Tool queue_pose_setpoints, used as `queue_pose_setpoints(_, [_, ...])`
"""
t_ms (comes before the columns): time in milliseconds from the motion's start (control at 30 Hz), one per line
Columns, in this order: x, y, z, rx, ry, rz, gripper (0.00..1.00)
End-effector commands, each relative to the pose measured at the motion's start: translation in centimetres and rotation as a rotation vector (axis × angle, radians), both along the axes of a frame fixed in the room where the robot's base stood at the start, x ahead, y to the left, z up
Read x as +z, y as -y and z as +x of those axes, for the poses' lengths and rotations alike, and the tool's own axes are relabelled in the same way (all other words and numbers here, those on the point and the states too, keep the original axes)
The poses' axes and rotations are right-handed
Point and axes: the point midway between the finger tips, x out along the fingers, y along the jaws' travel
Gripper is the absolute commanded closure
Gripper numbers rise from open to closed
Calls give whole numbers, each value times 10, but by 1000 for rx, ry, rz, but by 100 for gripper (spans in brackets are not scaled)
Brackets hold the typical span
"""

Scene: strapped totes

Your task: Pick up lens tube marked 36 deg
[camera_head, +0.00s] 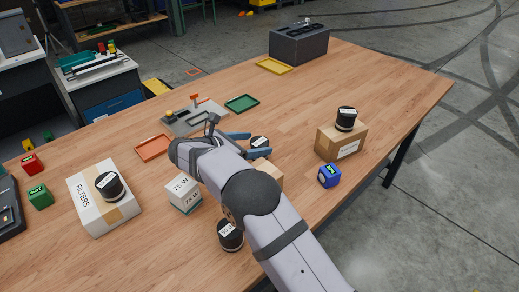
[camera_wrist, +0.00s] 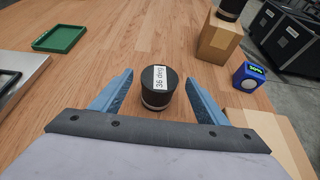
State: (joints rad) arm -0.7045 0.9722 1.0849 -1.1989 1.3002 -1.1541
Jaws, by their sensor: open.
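The lens tube marked 36 deg (camera_wrist: 158,87) is a short black cylinder with a pale band near its base and a white label on top. In the wrist view it stands on the wooden table between the two blue fingers of my gripper (camera_wrist: 157,93), with a gap to each finger. My gripper is open and empty. In the head view my gripper (camera_head: 247,143) reaches over the table, and the lens tube (camera_head: 260,142) shows between its fingers, partly hidden.
Other black tubes stand on the FILTERS box (camera_head: 88,213), on a cardboard box (camera_head: 341,143) and on the table (camera_head: 230,236). A blue cube (camera_head: 329,176) is at right. A box lies partly under my arm. A green tray (camera_head: 242,103) and orange tray (camera_head: 153,147) lie nearby.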

Motion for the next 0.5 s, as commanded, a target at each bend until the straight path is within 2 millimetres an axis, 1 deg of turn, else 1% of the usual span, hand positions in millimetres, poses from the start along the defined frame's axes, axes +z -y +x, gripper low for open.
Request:
queue_pose_setpoints(167, [-26,0,0,1,-4,-3,32])
queue_pose_setpoints(200, [-26,6,5,-2,-2,-2,32])
queue_pose_setpoints(300, [-31,13,13,-1,0,0,32])
queue_pose_setpoints(500, [-36,20,19,-1,-1,0,32])
